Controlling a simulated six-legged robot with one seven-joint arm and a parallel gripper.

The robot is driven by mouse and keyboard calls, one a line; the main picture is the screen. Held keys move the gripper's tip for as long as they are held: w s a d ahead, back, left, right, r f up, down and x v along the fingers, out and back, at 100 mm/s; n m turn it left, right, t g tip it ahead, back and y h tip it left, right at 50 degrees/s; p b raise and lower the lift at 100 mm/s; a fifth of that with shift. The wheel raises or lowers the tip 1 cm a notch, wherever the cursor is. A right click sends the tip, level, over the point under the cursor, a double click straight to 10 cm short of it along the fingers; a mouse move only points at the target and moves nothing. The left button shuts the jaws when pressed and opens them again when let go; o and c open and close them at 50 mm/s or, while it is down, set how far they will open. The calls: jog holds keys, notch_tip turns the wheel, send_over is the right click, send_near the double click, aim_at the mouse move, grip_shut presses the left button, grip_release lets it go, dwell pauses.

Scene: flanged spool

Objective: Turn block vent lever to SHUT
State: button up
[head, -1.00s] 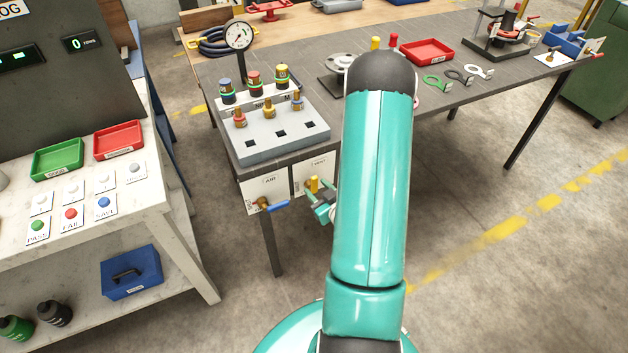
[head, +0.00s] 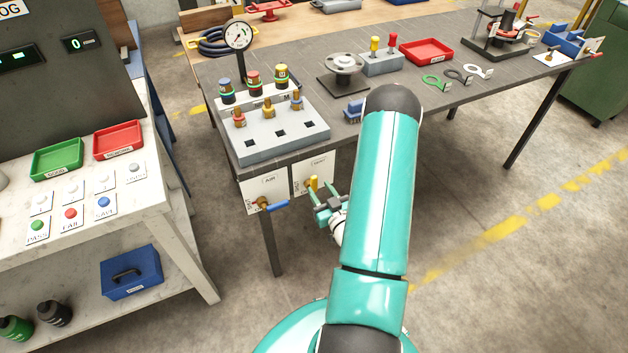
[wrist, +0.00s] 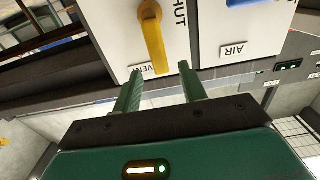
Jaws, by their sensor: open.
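The yellow block vent lever (head: 314,184) is on the white VENT plate (head: 325,165) at the front of the table. In the wrist view the lever (wrist: 154,40) points down the picture toward the VENT label, with the word SHUT to its right. My gripper (head: 325,206) is just in front of the plate, close to the lever. In the wrist view my gripper (wrist: 161,80) has its two green fingers apart with nothing between them. The lever's tip is just above the gap between them, and I see no clear contact.
A blue lever (head: 274,206) is on the AIR plate (head: 267,188), left of the VENT plate. The grey valve block (head: 280,133) and flanged spool (head: 343,64) stand on the table above. A table leg (head: 270,245) is below left. The floor to the right is open.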

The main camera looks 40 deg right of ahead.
aim_at(315, 182)
jog(key=x, duration=0.5)
jog(key=shift+c, duration=0.4)
grip_shut()
